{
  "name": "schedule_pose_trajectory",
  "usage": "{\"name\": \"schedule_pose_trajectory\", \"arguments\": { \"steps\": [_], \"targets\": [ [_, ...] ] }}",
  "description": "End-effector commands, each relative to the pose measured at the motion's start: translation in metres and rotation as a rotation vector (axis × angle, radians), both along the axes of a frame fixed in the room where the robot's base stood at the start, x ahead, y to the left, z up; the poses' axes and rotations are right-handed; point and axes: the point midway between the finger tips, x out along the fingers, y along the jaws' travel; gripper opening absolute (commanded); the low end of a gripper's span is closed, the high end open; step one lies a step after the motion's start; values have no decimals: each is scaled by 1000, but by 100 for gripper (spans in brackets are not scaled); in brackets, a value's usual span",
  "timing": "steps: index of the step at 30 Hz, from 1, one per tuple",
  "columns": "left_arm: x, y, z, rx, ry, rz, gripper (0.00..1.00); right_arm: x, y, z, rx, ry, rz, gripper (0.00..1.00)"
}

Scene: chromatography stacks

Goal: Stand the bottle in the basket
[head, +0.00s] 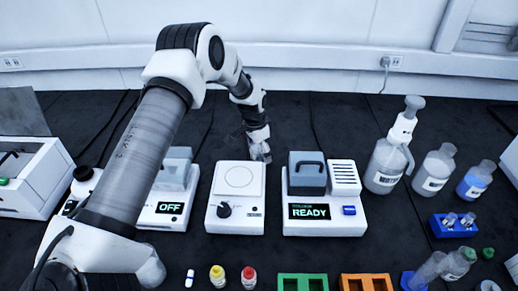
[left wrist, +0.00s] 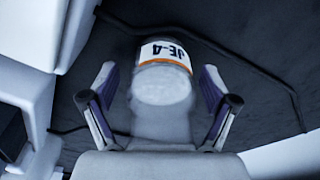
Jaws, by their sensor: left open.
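My left gripper (head: 260,150) reaches down behind the white plate device in the middle of the bench. In the left wrist view the left gripper (left wrist: 157,88) is open, one finger on each side of a clear bottle (left wrist: 160,85). The bottle has a white label reading JE-4 with an orange band. Gaps show between the fingers and the bottle. I cannot make the bottle out in the head view, where the gripper is. I cannot pick out a basket in either view. My right gripper is not in view.
The plate device (head: 237,197) stands just in front of the left gripper, and the READY device (head: 325,207) to its right. A water wash bottle (head: 388,160) and other bottles stand at right. Green (head: 302,282) and orange (head: 371,283) racks lie at the front.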

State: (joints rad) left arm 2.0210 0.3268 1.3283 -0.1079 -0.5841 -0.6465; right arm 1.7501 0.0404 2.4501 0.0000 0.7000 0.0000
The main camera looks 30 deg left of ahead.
Motion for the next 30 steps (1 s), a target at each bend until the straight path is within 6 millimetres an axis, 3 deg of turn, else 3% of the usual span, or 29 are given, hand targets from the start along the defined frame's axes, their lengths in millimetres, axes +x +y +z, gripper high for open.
{"name": "schedule_pose_trajectory", "arguments": {
  "steps": [5,11,13,14,22,30],
  "targets": [
    [0,0,0,0,-1,0,86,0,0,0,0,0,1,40],
    [0,0,0,0,0,0,16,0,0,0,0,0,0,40],
    [0,0,0,0,0,0,14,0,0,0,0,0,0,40],
    [0,0,0,0,-1,0,8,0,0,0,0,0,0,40],
    [0,0,6,0,-1,-1,8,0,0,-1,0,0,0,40],
    [1,0,66,0,-5,-1,8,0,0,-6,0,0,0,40]
  ]
}}
